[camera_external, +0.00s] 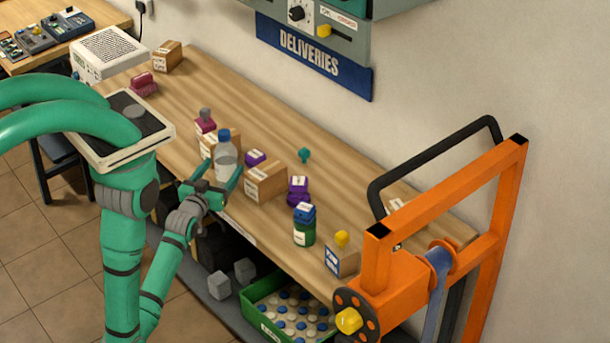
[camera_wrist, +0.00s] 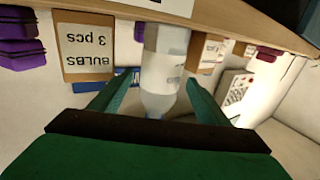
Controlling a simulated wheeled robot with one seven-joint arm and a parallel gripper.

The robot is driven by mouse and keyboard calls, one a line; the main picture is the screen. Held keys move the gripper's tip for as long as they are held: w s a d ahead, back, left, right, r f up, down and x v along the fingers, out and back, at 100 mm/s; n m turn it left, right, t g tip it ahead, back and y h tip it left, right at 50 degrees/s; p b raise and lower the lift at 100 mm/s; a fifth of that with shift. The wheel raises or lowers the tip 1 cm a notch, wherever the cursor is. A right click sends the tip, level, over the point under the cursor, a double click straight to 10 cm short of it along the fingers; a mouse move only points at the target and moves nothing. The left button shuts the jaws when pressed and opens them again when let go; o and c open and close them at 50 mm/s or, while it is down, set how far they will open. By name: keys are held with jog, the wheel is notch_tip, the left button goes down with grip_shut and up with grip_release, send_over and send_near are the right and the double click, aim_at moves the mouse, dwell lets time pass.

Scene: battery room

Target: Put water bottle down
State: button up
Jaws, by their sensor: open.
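The water bottle (camera_external: 226,160) is clear with a blue cap and stands upright at the front edge of the wooden table (camera_external: 245,95). In the wrist view, which is upside down, the bottle (camera_wrist: 164,62) lies between the two fingers and its base end is at the table edge. My gripper (camera_external: 221,175) is open, with one finger on each side of the bottle. Whether the fingers touch it is unclear. The gripper (camera_wrist: 160,85) shows a gap beside the bottle in the wrist view.
A cardboard box (camera_external: 266,184), labelled BULBS (camera_wrist: 87,47) in the wrist view, stands right of the bottle. Purple containers (camera_external: 298,192) and a green jar (camera_external: 304,230) are further right. An orange frame (camera_external: 450,195) borders the right end. The table's back middle is clear.

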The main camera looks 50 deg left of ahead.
aim_at(222, 169)
jog(key=shift+v, duration=1.75)
jog(key=s+d+f+m+h, duration=0.3)
jog(key=s+d+h, duration=0.1)
jog(key=s+d, duration=0.5)
jog(key=s+d+f+m+h, duration=0.2)
jog(key=s+d+f+h, duration=0.2)
jog(key=s+d, duration=0.6)
jog(key=d, duration=0.3)
jog(key=shift+s+f+m+h, duration=0.25)
jog(key=shift+m+h, duration=0.15)
jog(key=shift+o, duration=0.3)
jog(key=shift+s+d+r, duration=0.1)
jog(key=shift+s+d, duration=0.15)
jog(key=shift+s, duration=0.1)
